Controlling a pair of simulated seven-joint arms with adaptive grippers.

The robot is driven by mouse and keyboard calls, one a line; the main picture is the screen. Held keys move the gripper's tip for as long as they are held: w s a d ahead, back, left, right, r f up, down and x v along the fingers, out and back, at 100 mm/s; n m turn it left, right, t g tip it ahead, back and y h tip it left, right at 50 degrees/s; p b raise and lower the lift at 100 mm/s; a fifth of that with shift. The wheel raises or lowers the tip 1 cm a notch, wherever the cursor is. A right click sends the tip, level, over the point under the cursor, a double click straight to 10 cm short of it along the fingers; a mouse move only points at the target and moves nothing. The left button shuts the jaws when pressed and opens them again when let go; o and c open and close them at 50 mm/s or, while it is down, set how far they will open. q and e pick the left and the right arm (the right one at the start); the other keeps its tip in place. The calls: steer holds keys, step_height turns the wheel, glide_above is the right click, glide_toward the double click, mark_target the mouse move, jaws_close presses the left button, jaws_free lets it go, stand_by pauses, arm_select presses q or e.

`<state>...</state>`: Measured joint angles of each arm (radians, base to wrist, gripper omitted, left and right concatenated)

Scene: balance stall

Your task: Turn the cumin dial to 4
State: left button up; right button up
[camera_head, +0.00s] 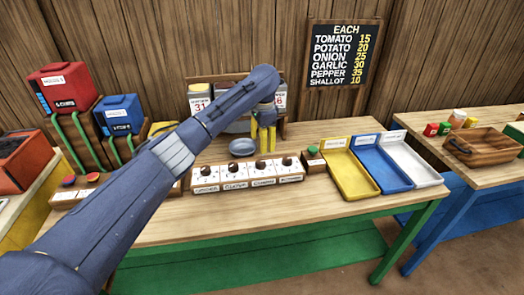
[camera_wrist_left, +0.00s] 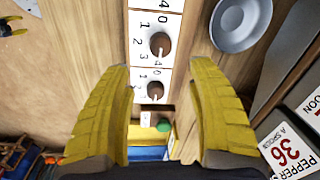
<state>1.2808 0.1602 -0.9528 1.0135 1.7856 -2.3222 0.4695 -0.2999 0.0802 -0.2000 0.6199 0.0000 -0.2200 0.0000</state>
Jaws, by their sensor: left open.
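A row of several brown dials on white plates stands on the counter. The third from left, whose small label seems to read cumin, is the cumin dial (camera_head: 262,168); it also appears in the left wrist view (camera_wrist_left: 160,43), with numbers around it. Its pointer setting is too small to read. The rightmost dial (camera_wrist_left: 155,90) sits below it there. My left gripper (camera_head: 264,139) is open, fingers pointing down, above and behind the row. In the wrist view its yellow fingers (camera_wrist_left: 155,72) frame the dials without visible contact. A partly cut-off yellow-and-dark shape at the top left may be my right gripper (camera_wrist_left: 12,30).
A grey dish (camera_head: 242,147) lies behind the dials. A green button (camera_head: 312,149) sits on a block right of them, then yellow (camera_head: 350,178), blue (camera_head: 383,170) and white (camera_head: 415,165) trays. Priced bins stand behind my gripper. The counter strip before the dials is clear.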

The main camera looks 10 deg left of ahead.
arm_select(q)
steer(key=shift+s+r, duration=0.1)
steer(key=shift+r, duration=0.75)
